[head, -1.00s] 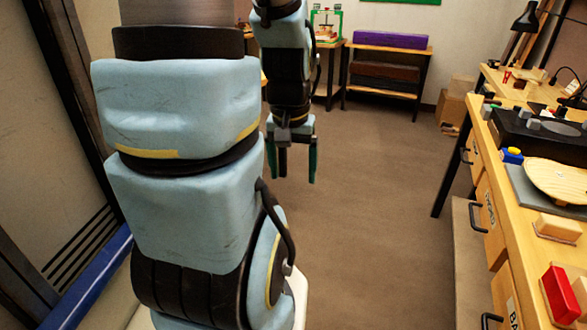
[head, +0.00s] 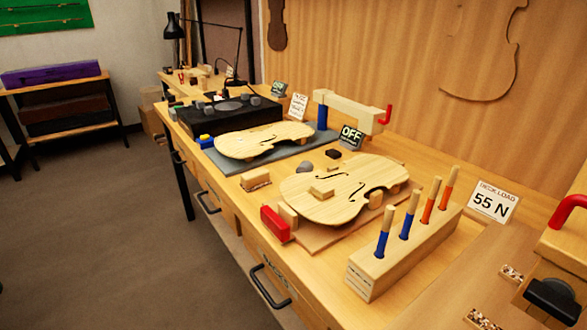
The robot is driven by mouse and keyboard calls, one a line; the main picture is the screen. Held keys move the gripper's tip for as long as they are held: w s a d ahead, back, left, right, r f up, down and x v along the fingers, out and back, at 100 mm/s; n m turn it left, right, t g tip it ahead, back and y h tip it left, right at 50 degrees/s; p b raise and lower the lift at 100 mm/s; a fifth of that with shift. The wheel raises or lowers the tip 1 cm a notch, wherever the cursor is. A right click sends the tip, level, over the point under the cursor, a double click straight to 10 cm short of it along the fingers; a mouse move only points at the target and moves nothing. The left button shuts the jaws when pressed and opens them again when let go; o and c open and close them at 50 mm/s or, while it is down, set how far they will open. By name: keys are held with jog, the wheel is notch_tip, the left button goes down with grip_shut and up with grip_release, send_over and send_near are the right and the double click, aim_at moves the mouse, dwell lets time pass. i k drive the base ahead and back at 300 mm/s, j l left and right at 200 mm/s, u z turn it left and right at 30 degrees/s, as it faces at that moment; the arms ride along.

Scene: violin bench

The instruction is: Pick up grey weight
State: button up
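Several small grey pieces show, and I cannot tell for sure which one is the grey weight. A grey rounded lump (head: 305,167) lies on the bench between the two violin plates, close to the far-left edge of the nearer plate. A small black block (head: 333,153) sits just behind it. Small grey blocks (head: 244,97) stand on top of a black box (head: 235,115) at the far part of the bench. My gripper is out of view now.
The nearer violin plate (head: 345,190) has wooden blocks around it. A farther plate (head: 262,140) lies on a grey mat. A red block (head: 275,224) and a wooden rack (head: 405,250) with upright handles stand near the front. Floor left of the bench (head: 95,220) is clear.

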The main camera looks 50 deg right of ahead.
aim_at(306, 166)
jog(key=i+l+z, duration=0.1)
jog(key=i+z, duration=0.6)
jog(key=i+j+z, duration=0.2)
jog(key=i+z, duration=0.15)
jog(key=i, duration=0.15)
jog(key=i+l, duration=0.2)
jog(key=l+z, duration=0.05)
jog(key=l, duration=0.05)
